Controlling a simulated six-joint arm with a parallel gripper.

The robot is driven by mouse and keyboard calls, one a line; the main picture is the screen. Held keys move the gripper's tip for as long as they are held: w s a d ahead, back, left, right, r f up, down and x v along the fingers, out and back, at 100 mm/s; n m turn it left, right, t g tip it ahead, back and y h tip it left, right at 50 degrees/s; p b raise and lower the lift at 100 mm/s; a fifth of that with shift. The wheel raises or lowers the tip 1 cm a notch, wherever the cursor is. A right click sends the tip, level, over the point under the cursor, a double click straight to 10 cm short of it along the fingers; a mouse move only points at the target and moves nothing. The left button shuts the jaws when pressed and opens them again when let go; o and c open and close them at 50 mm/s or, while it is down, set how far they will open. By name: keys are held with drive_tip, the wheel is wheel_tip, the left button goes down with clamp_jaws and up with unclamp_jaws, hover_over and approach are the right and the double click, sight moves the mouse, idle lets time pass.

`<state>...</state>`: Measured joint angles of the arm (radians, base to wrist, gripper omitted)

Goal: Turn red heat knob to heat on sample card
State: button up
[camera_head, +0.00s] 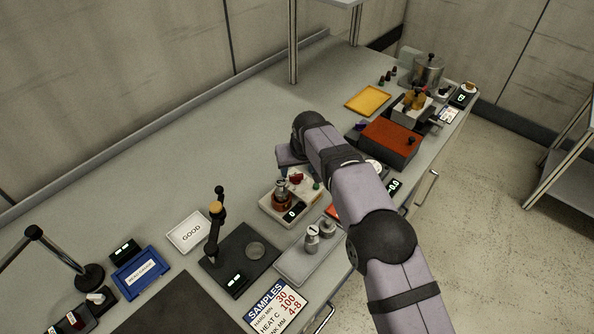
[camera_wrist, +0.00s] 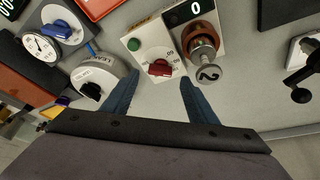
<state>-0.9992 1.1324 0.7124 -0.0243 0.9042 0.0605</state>
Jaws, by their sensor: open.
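The red heat knob (camera_wrist: 160,68) sits on the white face of a small heater unit (camera_wrist: 142,32), with scale marks beside it; a "50" is legible. The knob also shows in the head view (camera_head: 296,177). My gripper (camera_wrist: 159,77) is open, its two blue fingers on either side of the knob in the wrist view; I cannot tell whether they touch it. In the head view my wrist (camera_head: 291,157) is over the unit's far side. The sample card (camera_head: 275,305) lies at the front and reads "HEAT C 100".
The heater holds a metal vessel (camera_wrist: 203,50) on a copper-coloured seat, right of the knob. A green button (camera_wrist: 134,44) is left of it. A white dial unit (camera_wrist: 97,78) stands close to the left finger. Metal weights (camera_head: 312,238) stand on a grey tray nearby.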

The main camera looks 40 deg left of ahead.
sight(297, 176)
drive_tip(key=shift+p+x, duration=0.6)
drive_tip(key=shift+x, duration=1.25)
drive_tip(key=c, duration=1.1)
drive_tip(key=shift+o, duration=0.2)
